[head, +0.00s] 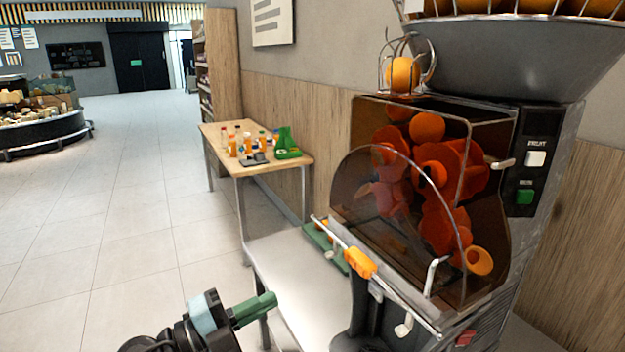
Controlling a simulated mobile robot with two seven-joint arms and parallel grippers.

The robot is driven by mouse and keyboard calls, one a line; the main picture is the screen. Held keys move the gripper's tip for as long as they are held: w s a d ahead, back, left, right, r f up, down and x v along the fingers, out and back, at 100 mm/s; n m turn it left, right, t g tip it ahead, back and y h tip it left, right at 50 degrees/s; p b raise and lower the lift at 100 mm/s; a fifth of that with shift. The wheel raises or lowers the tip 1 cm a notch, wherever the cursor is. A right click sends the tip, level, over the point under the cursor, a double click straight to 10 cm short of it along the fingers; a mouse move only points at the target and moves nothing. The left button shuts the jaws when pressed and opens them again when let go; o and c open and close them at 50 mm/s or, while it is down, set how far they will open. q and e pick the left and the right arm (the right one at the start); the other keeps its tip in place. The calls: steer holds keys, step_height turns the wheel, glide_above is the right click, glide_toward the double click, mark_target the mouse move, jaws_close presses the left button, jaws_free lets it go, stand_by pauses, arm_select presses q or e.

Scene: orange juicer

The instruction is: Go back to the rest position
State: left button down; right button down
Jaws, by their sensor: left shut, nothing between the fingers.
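My left gripper (268,302) comes in at the bottom, with its green fingers shut and empty. Its fingertips point right, over or beside the left edge of the light metal stand (290,272). I cannot tell the exact height. The orange juicer (520,130) stands to the right, with several oranges behind its clear cover and a wire feeder on top. The gripper appears apart from the juicer. My right gripper does not show.
A wooden table (278,170) with several small bottles (233,146) and a green carrier (286,145) stands behind, along the wall. A round produce display (40,130) is at the far left. The tiled floor (130,200) on the left is clear.

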arm_select(q)
steer(key=s+a+f+n+t+y, duration=0.2)
steer(key=s+a+f+n+y, duration=0.15)
steer(key=f+n, duration=0.35)
steer(key=s+a+f+n+t+y+p, duration=0.1)
steer(key=s+a+f+n+t+y, duration=0.15)
steer(key=s+f+n+y, duration=0.4)
steer(key=s+a+f+n+t+y, duration=0.1)
steer(key=s+a+f+n+y, duration=0.15)
steer(key=f+n, duration=0.5)
steer(key=s+a+f+n+g+y, duration=0.1)
steer(key=s+f+n+g, duration=0.1)
steer(key=s+f, duration=0.5)
steer(key=s+a+f+n+g+y, duration=0.1)
steer(key=s+f+g, duration=0.4)
steer(key=s, duration=0.8)
steer(key=shift+f+n+p, duration=0.4)
steer(key=shift+f+n, duration=0.3)
steer(key=shift+f, duration=0.25)
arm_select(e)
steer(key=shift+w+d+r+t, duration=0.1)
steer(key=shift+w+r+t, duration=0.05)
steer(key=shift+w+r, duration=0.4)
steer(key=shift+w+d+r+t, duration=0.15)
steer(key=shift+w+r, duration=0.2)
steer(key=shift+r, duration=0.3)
